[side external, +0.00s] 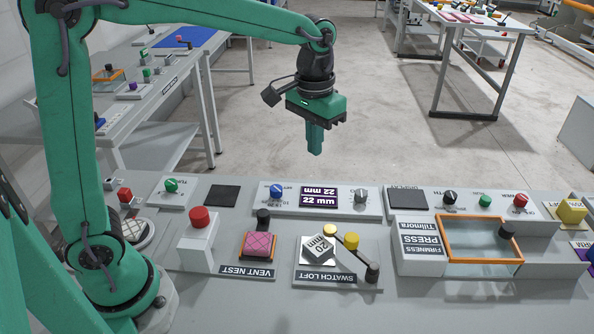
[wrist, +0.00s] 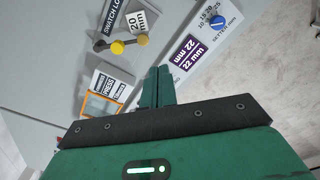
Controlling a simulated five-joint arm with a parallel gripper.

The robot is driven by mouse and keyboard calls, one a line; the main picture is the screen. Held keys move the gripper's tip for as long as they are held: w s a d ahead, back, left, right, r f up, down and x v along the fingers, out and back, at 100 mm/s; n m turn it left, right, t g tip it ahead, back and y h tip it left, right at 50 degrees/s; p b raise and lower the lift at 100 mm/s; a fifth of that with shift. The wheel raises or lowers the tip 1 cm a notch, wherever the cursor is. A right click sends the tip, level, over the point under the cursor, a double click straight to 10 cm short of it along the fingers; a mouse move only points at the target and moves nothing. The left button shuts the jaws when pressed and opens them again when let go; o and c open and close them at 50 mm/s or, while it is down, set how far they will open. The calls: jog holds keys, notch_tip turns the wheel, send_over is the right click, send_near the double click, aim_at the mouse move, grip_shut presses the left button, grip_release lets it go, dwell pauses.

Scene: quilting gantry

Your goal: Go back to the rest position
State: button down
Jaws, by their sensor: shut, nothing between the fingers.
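My gripper (side external: 315,138) is a green two-finger gripper at the end of my green arm.
The grey bench (side external: 230,300) carries a red button box (side external: 198,240), a pink swatch in the vent nest (side external: 258,246), a swatch loft block (side external: 318,247), a purple display (side external: 318,196) and a firmness press (side external: 420,247). Open floor (side external: 400,150) lies behind.

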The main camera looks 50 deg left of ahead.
jog(key=s+a+t, duration=0.2)
jog(key=s+a, duration=0.1)
jog(key=s, duration=0.6)
jog(key=s+a+r+t, duration=0.1)
jog(key=s+a+t, duration=0.2)
jog(key=s, duration=0.6)
jog(key=shift+a+r, duration=0.15)
jog(key=shift+a, duration=0.4)
jog(key=shift+r, duration=0.1)
